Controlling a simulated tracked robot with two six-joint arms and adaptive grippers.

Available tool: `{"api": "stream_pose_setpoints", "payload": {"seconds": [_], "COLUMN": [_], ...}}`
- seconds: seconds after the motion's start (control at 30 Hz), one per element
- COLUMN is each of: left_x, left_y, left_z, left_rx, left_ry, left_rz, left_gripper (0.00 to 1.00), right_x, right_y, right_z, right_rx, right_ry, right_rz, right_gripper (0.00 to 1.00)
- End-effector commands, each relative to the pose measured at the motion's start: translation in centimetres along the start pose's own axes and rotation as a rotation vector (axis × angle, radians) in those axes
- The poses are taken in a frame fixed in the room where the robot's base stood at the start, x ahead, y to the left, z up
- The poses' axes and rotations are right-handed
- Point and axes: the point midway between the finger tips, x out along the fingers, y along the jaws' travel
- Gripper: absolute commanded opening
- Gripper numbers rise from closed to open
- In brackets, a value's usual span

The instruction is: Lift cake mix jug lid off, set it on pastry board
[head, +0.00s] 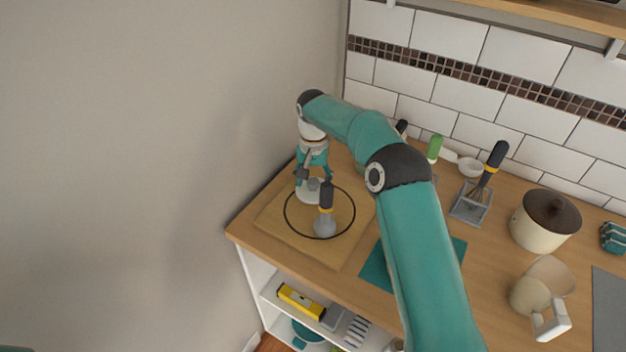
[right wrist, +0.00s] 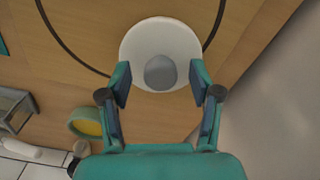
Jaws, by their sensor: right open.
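The jug lid, a white disc (head: 307,194) with a grey knob, lies on the pastry board (head: 276,222) near its back left, partly over the drawn black ring. The lid also shows in the right wrist view (right wrist: 160,38). My right gripper (head: 314,179) is open above it, and in the right wrist view its fingers (right wrist: 160,76) stand on either side of the knob, apparently not closed on it. A cream jug (head: 529,296) with a white handle stands uncovered at the counter's right front. My left gripper is not in view.
A utensil with a black and yellow handle (head: 326,197) stands on the board close to the lid. A teal mat (head: 376,268) lies right of the board. A lidded pot (head: 540,234) and a whisk in a grey holder (head: 469,208) stand behind. A wall (head: 200,120) rises at left.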

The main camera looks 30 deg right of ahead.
Motion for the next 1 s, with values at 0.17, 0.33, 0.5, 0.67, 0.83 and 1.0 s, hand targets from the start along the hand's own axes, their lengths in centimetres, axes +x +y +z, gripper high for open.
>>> {"api": "stream_pose_setpoints", "payload": {"seconds": [0.17,0.33,0.5,0.67,0.83,1.0], "left_x": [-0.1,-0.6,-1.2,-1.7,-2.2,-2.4], "left_y": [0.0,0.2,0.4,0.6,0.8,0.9], "left_z": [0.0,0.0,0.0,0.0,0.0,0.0], "left_rx": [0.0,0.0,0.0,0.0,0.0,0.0], "left_ry": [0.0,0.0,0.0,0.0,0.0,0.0], "left_rz": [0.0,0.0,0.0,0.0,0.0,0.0], "left_gripper": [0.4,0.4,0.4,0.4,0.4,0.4], "right_x": [-0.1,-0.8,-1.4,-2.1,-2.8,-3.4], "right_y": [0.0,0.0,0.0,0.0,0.0,0.0], "right_z": [0.0,0.0,0.0,0.0,0.0,0.0], "right_rx": [0.0,0.0,0.0,0.0,0.0,0.0], "right_ry": [0.0,0.0,0.0,0.0,0.0,0.001], "right_rz": [0.0,0.0,0.0,0.0,0.0,-0.001], "right_gripper": [0.63,0.63,0.63,0.63,0.63,0.63]}}
